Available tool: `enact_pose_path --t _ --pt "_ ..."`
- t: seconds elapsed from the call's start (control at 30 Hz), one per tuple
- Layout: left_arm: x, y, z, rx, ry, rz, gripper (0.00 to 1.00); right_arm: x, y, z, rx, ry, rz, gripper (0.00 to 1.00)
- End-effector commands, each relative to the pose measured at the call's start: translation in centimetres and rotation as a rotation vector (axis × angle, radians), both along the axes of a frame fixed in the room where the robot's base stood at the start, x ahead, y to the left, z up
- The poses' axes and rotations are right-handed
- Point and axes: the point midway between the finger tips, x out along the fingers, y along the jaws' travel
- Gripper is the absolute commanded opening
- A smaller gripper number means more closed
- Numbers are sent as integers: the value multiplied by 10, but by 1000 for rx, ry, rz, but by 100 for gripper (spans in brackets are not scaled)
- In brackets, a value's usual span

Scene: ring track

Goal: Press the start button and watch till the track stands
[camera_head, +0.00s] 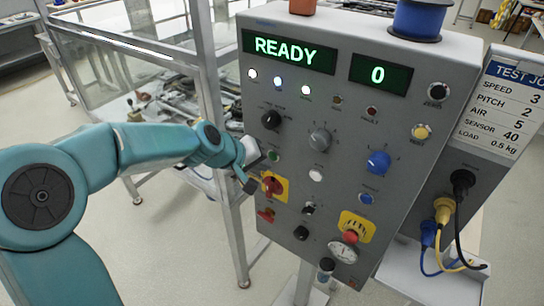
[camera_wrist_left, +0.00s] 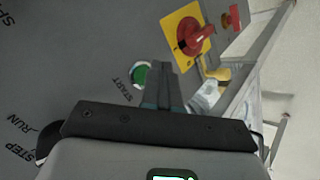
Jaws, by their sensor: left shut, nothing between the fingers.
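The grey control panel (camera_head: 330,110) fills the middle of the head view. Its display (camera_head: 288,49) reads READY in green, and a second display (camera_head: 381,74) reads 0. The green start button (camera_head: 273,156) sits low on the panel's left side. In the wrist view the green button (camera_wrist_left: 141,75) has a pale ring and the label START beside it. My left gripper (camera_head: 253,183) is shut and empty at the panel's left edge. In the wrist view its fingertips (camera_wrist_left: 159,68) are just beside the button; contact cannot be told. My right gripper is not in view.
A yellow-backed red rotary switch (camera_head: 273,186) is close to my left gripper. A red emergency stop (camera_head: 350,237) is lower right. Several knobs and lamps cover the panel. A metal-framed enclosure (camera_head: 207,75) with equipment inside stands behind left. Cables (camera_head: 443,210) plug in at right.

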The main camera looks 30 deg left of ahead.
Motion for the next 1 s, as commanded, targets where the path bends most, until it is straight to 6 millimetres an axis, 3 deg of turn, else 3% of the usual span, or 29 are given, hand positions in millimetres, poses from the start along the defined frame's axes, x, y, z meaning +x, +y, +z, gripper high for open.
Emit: enact_pose_path --t 1.0 --pt "8 -1 0 1 0 -1 0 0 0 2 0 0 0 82"
